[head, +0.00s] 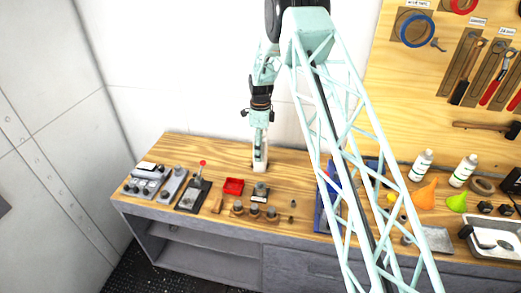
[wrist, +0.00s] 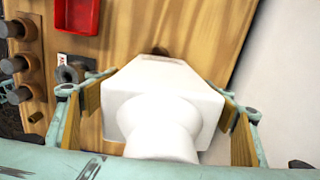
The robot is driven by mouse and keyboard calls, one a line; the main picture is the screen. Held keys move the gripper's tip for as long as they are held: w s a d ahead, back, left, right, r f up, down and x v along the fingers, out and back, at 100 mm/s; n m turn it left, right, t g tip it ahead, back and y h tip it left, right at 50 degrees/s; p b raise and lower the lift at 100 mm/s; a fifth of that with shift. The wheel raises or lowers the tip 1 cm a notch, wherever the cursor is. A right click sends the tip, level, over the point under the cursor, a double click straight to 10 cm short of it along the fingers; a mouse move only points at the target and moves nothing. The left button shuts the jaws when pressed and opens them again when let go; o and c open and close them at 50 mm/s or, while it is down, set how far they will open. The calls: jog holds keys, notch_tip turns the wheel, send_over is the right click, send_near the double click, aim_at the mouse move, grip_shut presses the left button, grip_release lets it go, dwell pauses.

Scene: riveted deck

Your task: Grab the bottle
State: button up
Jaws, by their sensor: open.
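A white bottle (wrist: 165,105) with a boxy body and round neck fills the middle of the wrist view. My gripper (wrist: 160,118) is open around it, with one tan finger pad on the left and one on the right. Gaps show between pads and bottle, at least in part. In the head view my gripper (head: 260,150) is over the back of the bench, and the white bottle (head: 260,166) shows small at its tip. The neck's near end is cut off behind my own gripper parts.
On the wooden bench (head: 300,165), a red tray (head: 233,186) and a row of knobs (head: 254,210) lie near the gripper. Two other white bottles (head: 421,165) (head: 463,170) with green labels stand at the right. A pale wall (head: 190,80) is close behind.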

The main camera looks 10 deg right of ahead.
jog(key=shift+f, duration=0.1)
jog(key=shift+c, duration=0.7)
jog(key=c, duration=1.1)
